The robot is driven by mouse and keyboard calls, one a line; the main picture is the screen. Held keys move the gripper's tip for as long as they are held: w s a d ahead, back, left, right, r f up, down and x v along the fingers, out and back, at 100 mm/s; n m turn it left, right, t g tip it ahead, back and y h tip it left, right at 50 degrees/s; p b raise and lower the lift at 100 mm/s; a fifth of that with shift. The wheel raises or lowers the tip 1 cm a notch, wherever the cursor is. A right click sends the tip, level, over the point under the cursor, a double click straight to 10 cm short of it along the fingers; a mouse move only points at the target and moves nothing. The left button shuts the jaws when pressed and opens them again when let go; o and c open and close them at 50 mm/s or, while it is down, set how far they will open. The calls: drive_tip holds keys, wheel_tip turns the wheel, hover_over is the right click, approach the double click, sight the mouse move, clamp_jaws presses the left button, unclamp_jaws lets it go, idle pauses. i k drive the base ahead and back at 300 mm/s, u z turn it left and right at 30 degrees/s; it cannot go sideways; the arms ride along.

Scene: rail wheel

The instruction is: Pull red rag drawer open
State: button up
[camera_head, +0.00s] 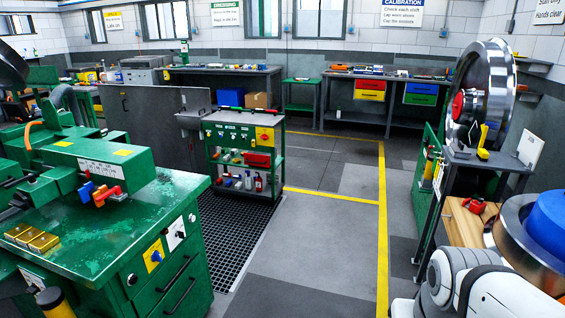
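A red drawer (369,96) sits under the back workbench (345,77), right of the middle of the view. A white link of my arm shows at the bottom right. My gripper is not in view.
Blue and green drawers (420,99) hang right of the red one. A green tool cart (244,150) stands mid-room. A green machine (100,200) fills the left. A wheel (485,90) and side bench stand right. Grey floor (330,235) with yellow lines is clear between.

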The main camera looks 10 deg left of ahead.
sight(251, 158)
drive_tip(key=u, duration=0.6)
drive_tip(key=i, duration=4.75)
drive_tip(key=u, duration=2.2)
drive_tip(key=i, duration=0.7)
drive_tip(key=z, duration=0.15)
